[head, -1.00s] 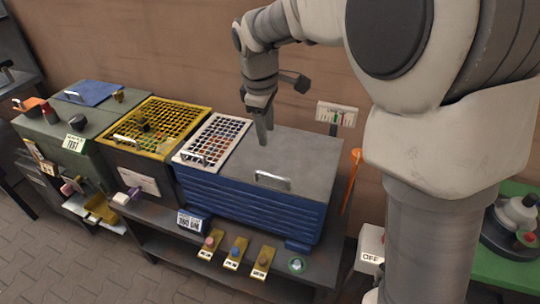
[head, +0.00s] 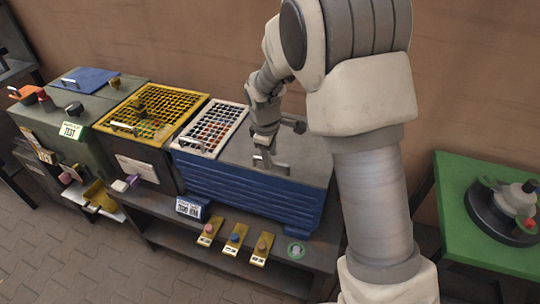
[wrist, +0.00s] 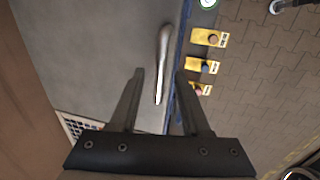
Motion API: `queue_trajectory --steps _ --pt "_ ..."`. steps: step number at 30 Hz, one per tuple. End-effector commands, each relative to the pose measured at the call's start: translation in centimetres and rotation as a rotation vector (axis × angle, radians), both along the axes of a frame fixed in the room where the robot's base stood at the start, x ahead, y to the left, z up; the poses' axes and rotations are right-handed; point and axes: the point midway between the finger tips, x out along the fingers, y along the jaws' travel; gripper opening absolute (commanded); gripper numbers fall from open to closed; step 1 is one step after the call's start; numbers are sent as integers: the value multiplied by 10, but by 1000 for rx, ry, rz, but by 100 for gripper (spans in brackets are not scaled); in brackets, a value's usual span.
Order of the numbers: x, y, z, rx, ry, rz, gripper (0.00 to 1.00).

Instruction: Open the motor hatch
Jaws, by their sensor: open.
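The motor hatch looks to be the flat grey lid (head: 302,165) on the ribbed blue housing (head: 235,195). It lies flat and closed. The lid also fills the left of the wrist view (wrist: 80,50). Its metal bar handle (wrist: 163,55) runs along the lid's front edge, and my gripper mostly hides it in the head view. My gripper (head: 270,163) points down over the handle. In the wrist view its two fingers (wrist: 160,74) are apart, with the handle showing between them. I cannot tell whether the fingertips are beside the bar or still above it.
Left of the lid are a white grid cover (head: 212,125), a yellow grid cover (head: 155,105) and a green box (head: 85,145). Yellow pedals (head: 235,238) with knobs sit on the shelf in front. A green table (head: 480,240) stands at right. The wall is close behind.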

Motion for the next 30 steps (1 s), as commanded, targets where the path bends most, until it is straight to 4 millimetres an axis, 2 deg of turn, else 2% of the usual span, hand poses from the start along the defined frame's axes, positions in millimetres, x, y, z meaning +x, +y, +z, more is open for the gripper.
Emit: queue_trajectory --steps 8,16,30 --pt "0 0 -2 1 0 0 47" --pt "0 0 -1 1 0 0 0" --pt "0 0 -1 1 -1 0 0"
